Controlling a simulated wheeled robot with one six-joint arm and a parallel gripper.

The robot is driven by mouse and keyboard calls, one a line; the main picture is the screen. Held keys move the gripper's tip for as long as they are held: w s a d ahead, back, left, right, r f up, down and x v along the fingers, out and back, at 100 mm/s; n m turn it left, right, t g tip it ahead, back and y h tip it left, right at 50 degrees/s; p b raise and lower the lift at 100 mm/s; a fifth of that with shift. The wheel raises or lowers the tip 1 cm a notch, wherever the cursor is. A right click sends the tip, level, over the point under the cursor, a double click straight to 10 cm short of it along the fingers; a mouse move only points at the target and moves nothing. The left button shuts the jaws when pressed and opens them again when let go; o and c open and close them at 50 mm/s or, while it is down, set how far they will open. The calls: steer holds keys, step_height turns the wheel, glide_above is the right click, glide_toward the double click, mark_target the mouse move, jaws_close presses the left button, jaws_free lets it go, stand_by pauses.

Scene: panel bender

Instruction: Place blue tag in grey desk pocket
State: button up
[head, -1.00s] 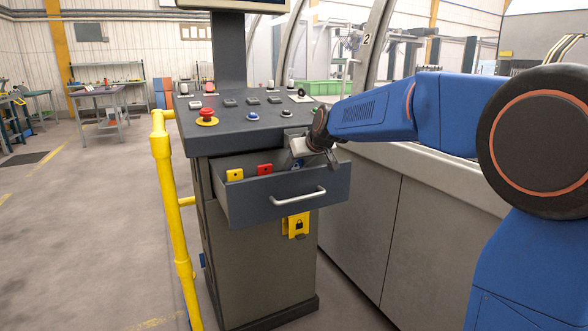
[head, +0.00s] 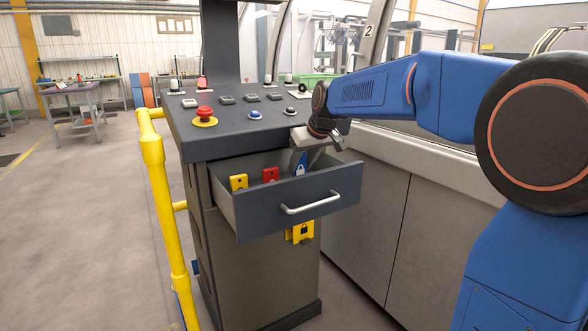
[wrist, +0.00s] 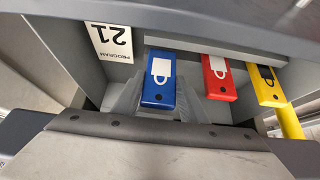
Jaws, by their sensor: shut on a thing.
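The blue tag (head: 301,168) with a white padlock mark stands upright in the open grey drawer of the grey desk (head: 265,214). It also shows in the wrist view (wrist: 158,92). My gripper (head: 303,158) points down into the drawer, shut on the blue tag, with its fingers (wrist: 155,105) on either side of it. The tag is right of the red tag in the head view. Its lower end is hidden, so I cannot tell whether it touches the drawer floor.
A red tag (head: 271,174) and a yellow tag (head: 239,182) stand in the drawer. The drawer handle (head: 310,203) sticks out in front. A yellow rail (head: 157,190) stands left of the desk.

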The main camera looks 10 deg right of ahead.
steer(key=shift+w+f, duration=0.1)
steer(key=shift+f, duration=1.1)
steer(key=shift+f, duration=0.1)
steer(key=o, duration=1)
steer(key=d+v, duration=0.1)
steer(key=v, duration=1.6)
steer(key=s+d+f+m, duration=0.1)
steer(key=s+f, duration=0.8)
steer(key=s, duration=0.2)
steer(key=s+d+f+m+g+h, duration=0.1)
steer(key=s+f, duration=0.8)
steer(key=s, duration=0.3)
steer(key=s+d+f+m+h, duration=0.1)
steer(key=s+f, duration=0.8)
steer(key=s, duration=0.2)
steer(key=shift+s+f+m, duration=0.1)
steer(key=shift+s+m, duration=0.2)
steer(key=shift+s, duration=0.05)
